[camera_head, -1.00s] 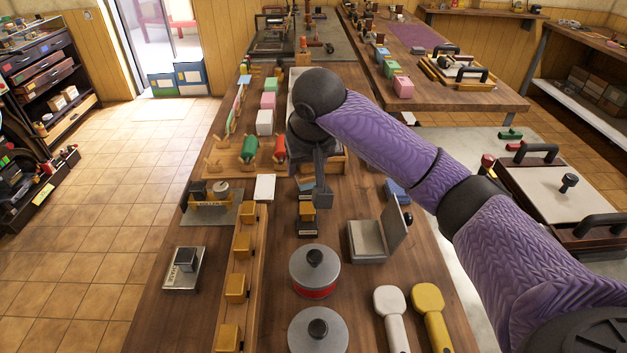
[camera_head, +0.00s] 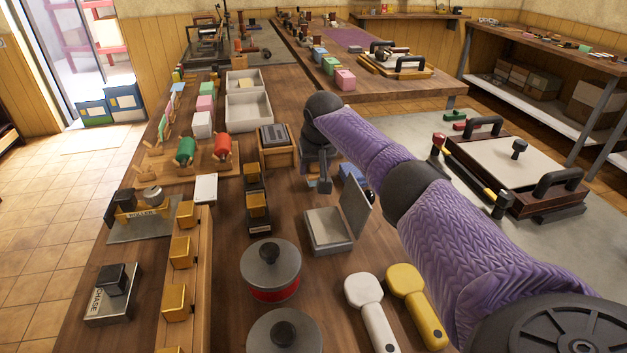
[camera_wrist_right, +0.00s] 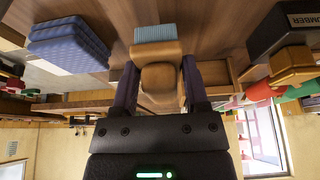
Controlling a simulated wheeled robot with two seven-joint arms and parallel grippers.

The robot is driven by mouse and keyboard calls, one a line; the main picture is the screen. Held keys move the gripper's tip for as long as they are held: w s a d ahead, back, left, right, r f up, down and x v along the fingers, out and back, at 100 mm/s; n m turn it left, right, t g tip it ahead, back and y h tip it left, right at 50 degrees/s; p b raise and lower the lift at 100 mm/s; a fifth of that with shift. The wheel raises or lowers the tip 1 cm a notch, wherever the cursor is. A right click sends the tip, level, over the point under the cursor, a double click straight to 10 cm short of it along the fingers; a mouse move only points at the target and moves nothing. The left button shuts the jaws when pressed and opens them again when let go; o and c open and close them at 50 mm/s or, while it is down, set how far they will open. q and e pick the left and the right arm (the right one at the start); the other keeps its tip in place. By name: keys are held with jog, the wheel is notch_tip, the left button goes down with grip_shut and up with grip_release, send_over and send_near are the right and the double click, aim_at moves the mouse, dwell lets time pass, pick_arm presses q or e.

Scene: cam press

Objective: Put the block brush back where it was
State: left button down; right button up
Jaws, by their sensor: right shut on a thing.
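My right gripper (camera_head: 322,184) is over the wooden bench, between a wooden box and a blue stack. In the right wrist view the gripper (camera_wrist_right: 157,88) is shut on the block brush (camera_wrist_right: 160,78). The brush has a tan wooden body and pale blue bristles, which point away from the gripper towards the bench top. I cannot tell whether the bristles touch the bench. My left gripper is not in view.
The blue stack (camera_head: 352,173) lies right of the gripper; the wooden box (camera_head: 278,153) is behind left. A black holder with yellow blocks (camera_head: 257,222) stands left. An open grey tin (camera_head: 330,228) is in front. Round lidded tins (camera_head: 270,268) stand nearer.

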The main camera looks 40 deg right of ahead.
notch_tip(320, 180, down, 2)
jog(key=shift+f, duration=0.1)
jog(key=shift+r, duration=0.2)
jog(key=shift+f, duration=0.15)
jog(key=o, duration=1.1)
